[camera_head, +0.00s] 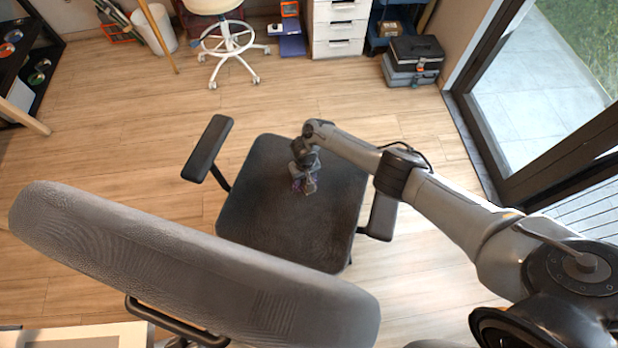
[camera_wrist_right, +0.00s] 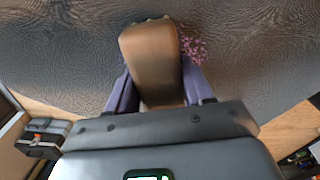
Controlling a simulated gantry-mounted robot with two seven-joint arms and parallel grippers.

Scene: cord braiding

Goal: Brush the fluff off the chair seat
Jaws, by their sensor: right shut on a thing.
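The dark grey chair seat (camera_head: 265,222) faces up in the middle of the head view, and its surface fills the top of the right wrist view (camera_wrist_right: 60,60). My right gripper (camera_head: 304,182) is low over the seat. In the right wrist view its purple fingers are shut on a brown wooden brush (camera_wrist_right: 150,55). Pink fluff specks (camera_wrist_right: 194,50) lie on the seat just right of the brush, partly hidden by it. I cannot tell whether the bristles touch the seat. My left gripper is not in view.
The chair's tall backrest (camera_head: 190,265) stands in the foreground. Armrests flank the seat, the left one (camera_head: 208,148) clear and the right one (camera_head: 382,215) near my right arm. A stool (camera_head: 228,42), white drawers (camera_head: 338,25) and a toolbox (camera_head: 413,58) stand behind; the floor between is free.

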